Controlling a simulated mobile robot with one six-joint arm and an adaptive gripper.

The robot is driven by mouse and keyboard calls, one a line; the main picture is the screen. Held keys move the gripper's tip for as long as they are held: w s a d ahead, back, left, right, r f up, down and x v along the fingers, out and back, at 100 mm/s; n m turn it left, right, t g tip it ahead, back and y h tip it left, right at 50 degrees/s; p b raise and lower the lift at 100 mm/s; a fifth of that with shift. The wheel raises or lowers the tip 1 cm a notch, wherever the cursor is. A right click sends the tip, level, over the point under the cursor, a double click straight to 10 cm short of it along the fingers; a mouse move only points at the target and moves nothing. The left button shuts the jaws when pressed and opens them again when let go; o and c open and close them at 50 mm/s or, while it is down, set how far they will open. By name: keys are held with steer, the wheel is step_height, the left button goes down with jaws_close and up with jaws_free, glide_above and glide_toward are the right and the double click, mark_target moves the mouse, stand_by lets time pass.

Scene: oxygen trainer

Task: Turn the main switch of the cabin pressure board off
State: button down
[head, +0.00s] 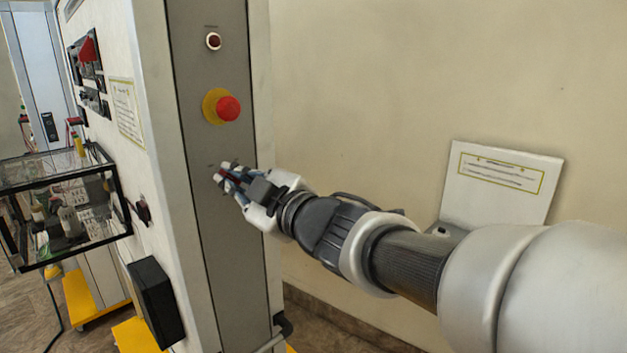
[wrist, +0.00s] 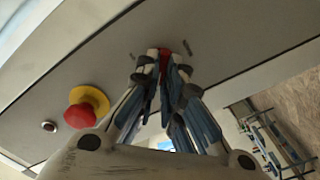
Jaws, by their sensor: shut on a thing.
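The cabin pressure board's grey side panel (head: 190,110) faces me in the head view. My gripper (head: 223,175) is at this panel, below the emergency button. Its fingers are shut on a small red switch, taken as the main switch, which shows between the fingertips in the wrist view (wrist: 164,58). The fingers hide most of the switch, so I cannot tell its turned position. Small dark marks are on the panel beside the fingertips in the wrist view.
A red mushroom button (head: 228,108) on a yellow base sits above my gripper. A dark red lamp (head: 213,41) is higher up. A glass-sided case (head: 60,205) and a black box (head: 156,303) stick out at left. A white sign board (head: 500,185) stands at right.

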stand_by(0.3)
steer(key=c, duration=1.7)
jaws_free()
steer(key=v, duration=1.2)
